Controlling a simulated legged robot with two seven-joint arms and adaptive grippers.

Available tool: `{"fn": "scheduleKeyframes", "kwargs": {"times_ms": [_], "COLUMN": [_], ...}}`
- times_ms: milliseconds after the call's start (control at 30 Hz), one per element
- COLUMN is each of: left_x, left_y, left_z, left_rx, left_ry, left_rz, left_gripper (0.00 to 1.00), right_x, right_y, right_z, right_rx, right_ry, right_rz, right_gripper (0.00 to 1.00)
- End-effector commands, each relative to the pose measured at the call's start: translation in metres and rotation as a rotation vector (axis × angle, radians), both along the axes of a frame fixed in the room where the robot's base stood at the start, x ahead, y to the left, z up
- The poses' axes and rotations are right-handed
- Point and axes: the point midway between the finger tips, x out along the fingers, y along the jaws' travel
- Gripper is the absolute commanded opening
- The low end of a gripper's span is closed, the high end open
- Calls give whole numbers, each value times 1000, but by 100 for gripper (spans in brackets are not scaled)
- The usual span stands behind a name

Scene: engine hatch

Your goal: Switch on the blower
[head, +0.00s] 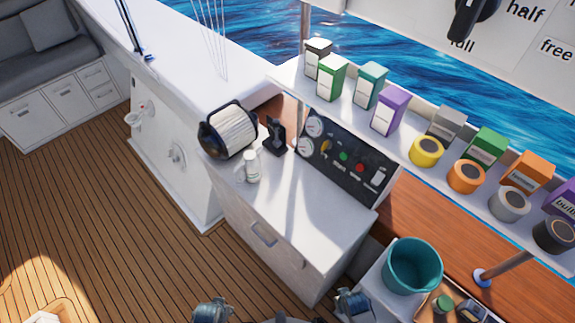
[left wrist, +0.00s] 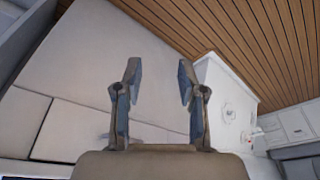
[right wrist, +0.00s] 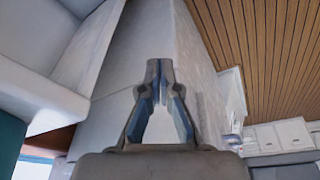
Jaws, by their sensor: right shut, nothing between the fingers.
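A black control panel (head: 345,158) stands at the back edge of the white counter in the head view. It carries two round gauges (head: 310,137), a yellow knob or key (head: 326,145), a green button (head: 344,156), a red button (head: 360,167) and a pale switch (head: 378,178) at its right end. Its labels are too small to read, so I cannot tell which control is the blower's. My left gripper (left wrist: 160,72) is open and empty in the left wrist view. My right gripper (right wrist: 160,68) is shut and empty. Both are low, in front of the counter, apart from the panel.
On the counter (head: 310,225) are a ribbed filter (head: 235,130), a small white bottle (head: 252,166) and a black stand (head: 275,137). A shelf above the panel holds several boxes and tape rolls (head: 466,176). A teal bucket (head: 413,267) stands at right. The counter front is clear.

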Motion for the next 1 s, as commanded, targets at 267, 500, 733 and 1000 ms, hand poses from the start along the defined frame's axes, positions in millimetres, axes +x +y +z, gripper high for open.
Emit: {"fn": "scheduleKeyframes", "kwargs": {"times_ms": [267,500,733,1000], "left_x": [3,3,-1,-36], "left_y": [1,1,1,5], "left_z": [113,116,45,-62], "left_rx": [-1,1,2,7], "left_ry": [-35,-20,6,55], "left_rz": [5,4,-2,-10], "left_gripper": [40,40,40,40], "right_x": [9,35,69,121], "right_y": [-6,-26,-44,-73], "right_z": [126,206,214,226], "right_rx": [-11,-89,-169,-308], "right_ry": [-64,-209,-329,-503], "right_rz": [14,115,219,382], "right_gripper": [0,0,0,0]}}
